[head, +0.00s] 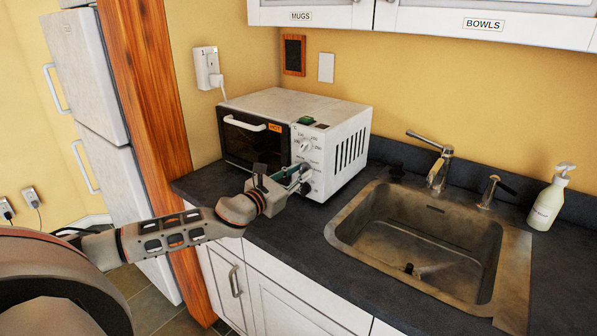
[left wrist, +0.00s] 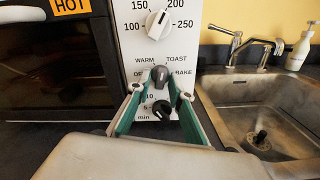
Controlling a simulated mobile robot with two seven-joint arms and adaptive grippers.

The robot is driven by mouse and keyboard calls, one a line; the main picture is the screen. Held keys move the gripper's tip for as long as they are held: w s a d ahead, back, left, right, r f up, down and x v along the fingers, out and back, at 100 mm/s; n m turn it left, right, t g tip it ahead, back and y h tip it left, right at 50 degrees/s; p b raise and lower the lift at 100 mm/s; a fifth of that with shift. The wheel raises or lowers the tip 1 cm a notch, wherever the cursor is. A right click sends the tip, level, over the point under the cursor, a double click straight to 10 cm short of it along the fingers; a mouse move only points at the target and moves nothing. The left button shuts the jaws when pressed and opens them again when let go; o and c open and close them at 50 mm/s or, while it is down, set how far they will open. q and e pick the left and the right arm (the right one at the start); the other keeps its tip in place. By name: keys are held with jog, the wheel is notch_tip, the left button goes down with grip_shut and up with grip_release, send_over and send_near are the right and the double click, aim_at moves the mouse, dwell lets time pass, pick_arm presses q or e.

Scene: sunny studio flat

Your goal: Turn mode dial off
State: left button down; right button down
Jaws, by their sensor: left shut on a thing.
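The white toaster oven (head: 348,155) stands on the dark counter, its control panel on the right of its front. WARM, TOAST and BAKE surround the mode dial; the OFF label is partly hidden by a finger. My left gripper (head: 296,178) is at the panel, its green-padded fingers (left wrist: 160,84) closed on both sides of the mode dial. The dial's exact pointer direction is hard to read. My right gripper is out of view.
A sink (head: 420,235) with a faucet (head: 438,168) is to the right of the oven. A soap bottle (head: 548,202) stands at the far right. The oven door (head: 250,142) is shut, with an orange HOT label (head: 275,127). Cabinets hang above.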

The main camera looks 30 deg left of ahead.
pick_arm(q)
jog(key=n+p, duration=0.1)
jog(key=n, duration=0.2)
jog(key=n+p, duration=0.1)
jog(key=n, duration=0.3)
jog(key=shift+d+r, duration=0.1)
jog(key=shift+n+p, duration=0.55)
jog(key=shift+n, duration=0.65)
jog(key=shift+n+p, duration=0.3)
jog(key=shift+n, duration=1.5)
jog(key=n, duration=0.3)
jog(key=shift+d+r+n+p, duration=0.1)
jog(key=shift+n+p, duration=0.2)
jog(key=n, duration=0.3)
jog(key=shift+r+n, duration=0.1)
jog(key=shift+n, duration=0.3)
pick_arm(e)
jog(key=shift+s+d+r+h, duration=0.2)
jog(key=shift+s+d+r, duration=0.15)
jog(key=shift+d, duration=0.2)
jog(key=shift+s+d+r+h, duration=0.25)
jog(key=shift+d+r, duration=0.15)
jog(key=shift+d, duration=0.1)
pick_arm(q)
jog(key=shift+n, duration=0.4)
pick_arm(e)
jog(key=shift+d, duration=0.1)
